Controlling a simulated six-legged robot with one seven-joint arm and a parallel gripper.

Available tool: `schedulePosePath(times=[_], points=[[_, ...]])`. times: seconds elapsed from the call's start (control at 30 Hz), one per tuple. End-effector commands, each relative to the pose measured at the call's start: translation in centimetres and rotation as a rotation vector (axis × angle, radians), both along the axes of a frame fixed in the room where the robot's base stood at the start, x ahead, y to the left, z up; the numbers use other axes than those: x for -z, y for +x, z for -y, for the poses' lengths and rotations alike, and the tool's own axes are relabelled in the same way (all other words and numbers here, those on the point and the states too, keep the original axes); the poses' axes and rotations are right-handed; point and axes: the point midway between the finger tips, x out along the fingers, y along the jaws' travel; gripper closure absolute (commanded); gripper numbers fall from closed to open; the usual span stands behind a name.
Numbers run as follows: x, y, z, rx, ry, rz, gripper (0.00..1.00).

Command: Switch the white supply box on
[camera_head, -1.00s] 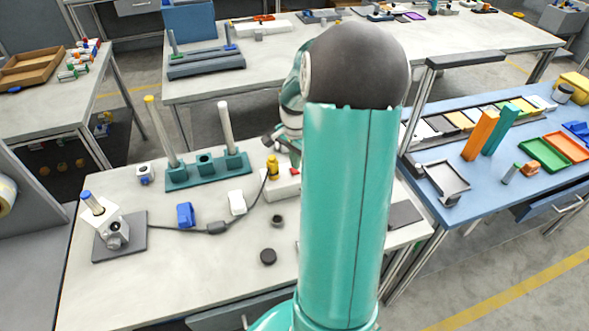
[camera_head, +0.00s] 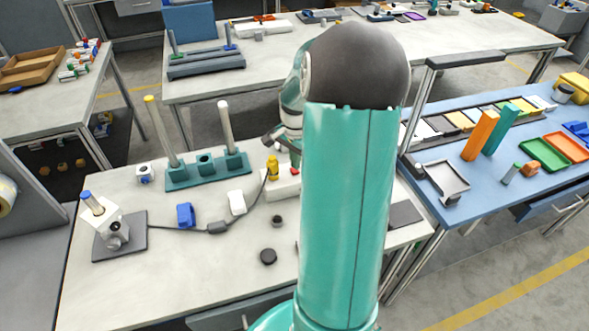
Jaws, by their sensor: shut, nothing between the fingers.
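The white supply box (camera_head: 281,190) sits on the near table, partly hidden behind my teal arm. A yellow plug (camera_head: 272,166) with a black cable stands on its left part, and a small red part (camera_head: 294,171) shows on its top. My gripper (camera_head: 280,146) is just above and behind the box, partly hidden by my arm. It is shut and empty; I cannot tell whether it touches the box.
A teal stand (camera_head: 207,171) with two upright rods stands just left of the box.

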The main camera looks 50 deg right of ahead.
Motion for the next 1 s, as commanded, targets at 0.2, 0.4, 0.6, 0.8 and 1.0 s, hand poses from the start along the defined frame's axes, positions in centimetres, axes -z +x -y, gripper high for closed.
schedulePosePath(times=[0.2,0.4,0.6,0.8,1.0], points=[[0.00,0.00,0.00,0.000,0.000,0.000,1.00],[0.00,0.00,0.00,0.000,0.000,0.000,1.00],[0.03,0.00,0.00,0.000,0.000,0.000,1.00],[0.29,0.00,0.00,0.000,0.000,0.000,1.00],[0.57,0.00,0.01,0.000,0.001,0.000,1.00]])
